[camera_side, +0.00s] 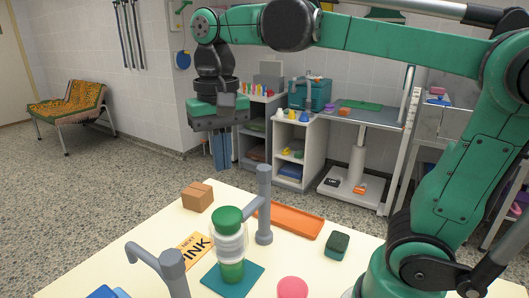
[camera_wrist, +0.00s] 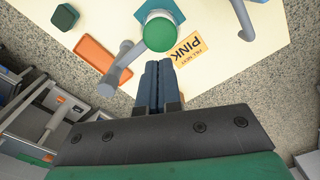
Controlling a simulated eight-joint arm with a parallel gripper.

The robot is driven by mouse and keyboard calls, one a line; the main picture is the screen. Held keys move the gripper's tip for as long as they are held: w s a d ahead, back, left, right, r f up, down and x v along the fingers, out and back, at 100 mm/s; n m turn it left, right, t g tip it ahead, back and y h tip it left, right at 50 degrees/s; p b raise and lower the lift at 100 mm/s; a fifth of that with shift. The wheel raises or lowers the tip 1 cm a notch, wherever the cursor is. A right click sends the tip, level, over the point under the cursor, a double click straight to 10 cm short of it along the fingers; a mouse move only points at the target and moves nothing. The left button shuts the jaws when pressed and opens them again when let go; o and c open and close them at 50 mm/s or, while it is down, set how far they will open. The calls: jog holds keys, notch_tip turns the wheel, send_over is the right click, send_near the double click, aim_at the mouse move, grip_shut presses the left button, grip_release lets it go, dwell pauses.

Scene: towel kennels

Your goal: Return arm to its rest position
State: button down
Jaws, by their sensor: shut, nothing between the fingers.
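My gripper (camera_side: 222,163) hangs from the raised, folded arm at the upper left of the side view, high above the floor beyond the far edge of the table (camera_side: 120,262). Its two blue fingers are together and hold nothing. The closed fingers also show in the wrist view (camera_wrist: 158,66), pointing towards the table. A green and white stacked container (camera_side: 230,246) stands upright on a teal mat (camera_side: 250,275), apart from my gripper. Its round green top shows in the wrist view (camera_wrist: 159,34).
Two grey posts (camera_side: 264,205) with side arms flank the container. An orange tray (camera_side: 296,221), a dark green block (camera_side: 337,245), a cardboard box (camera_side: 197,197), a pink disc (camera_side: 292,288) and a "PINK" card (camera_side: 190,250) lie on the table. Shelves (camera_side: 295,150) stand behind.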

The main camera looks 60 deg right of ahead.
aim_at(227, 213)
jog(key=shift+f, duration=3.95)
